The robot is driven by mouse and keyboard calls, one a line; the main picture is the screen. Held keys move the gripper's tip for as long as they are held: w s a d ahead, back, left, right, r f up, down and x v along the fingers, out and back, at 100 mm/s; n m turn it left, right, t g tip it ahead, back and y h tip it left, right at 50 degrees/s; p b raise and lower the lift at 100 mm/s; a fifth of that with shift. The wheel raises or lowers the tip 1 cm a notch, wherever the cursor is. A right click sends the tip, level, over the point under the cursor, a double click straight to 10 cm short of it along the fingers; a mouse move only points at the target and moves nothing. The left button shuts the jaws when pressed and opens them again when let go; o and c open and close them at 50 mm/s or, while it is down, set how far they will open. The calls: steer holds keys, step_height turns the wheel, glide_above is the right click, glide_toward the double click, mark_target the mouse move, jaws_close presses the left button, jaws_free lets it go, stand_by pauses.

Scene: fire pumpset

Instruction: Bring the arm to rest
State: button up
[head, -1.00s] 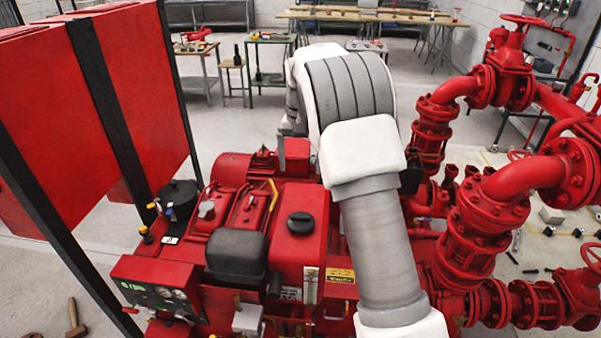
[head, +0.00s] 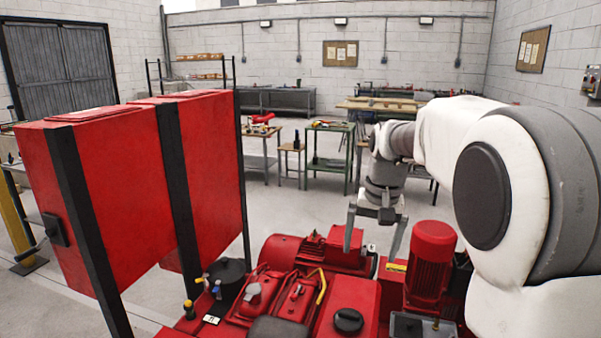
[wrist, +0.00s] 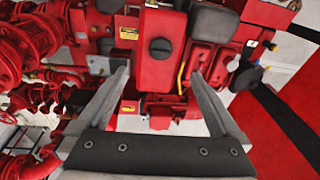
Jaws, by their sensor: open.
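My gripper (head: 370,252) hangs at the end of my arm, fingers pointing down, above the red pumpset. The two grey fingers are spread apart, with nothing between them. In the wrist view my gripper (wrist: 160,76) also shows open, with the red engine (wrist: 160,45) beyond its fingertips. My arm comes in from the right of the head view, bent, its white and grey links in the foreground. It hides part of the room and of the pumpset on the right.
Two red cabinets (head: 105,190) on black posts stand at the left. A red motor (head: 433,262) stands upright right of my gripper. Red pipes and valves (wrist: 35,50) fill the left of the wrist view. Behind are a green workbench (head: 332,160) and open floor.

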steer(key=s+r+n+t, duration=0.1)
steer(key=s+r, duration=0.1)
steer(key=s, duration=0.5)
steer(key=s+r+t, duration=0.1)
steer(key=s+r, duration=0.2)
steer(key=s, duration=0.4)
steer(key=s+f+n+t, duration=0.1)
steer(key=s+f, duration=0.3)
steer(key=s, duration=0.8)
steer(key=shift+s+a+f+n+t+h, duration=0.2)
steer(key=shift+n+t+h, duration=0.1)
steer(key=shift+n+t, duration=0.15)
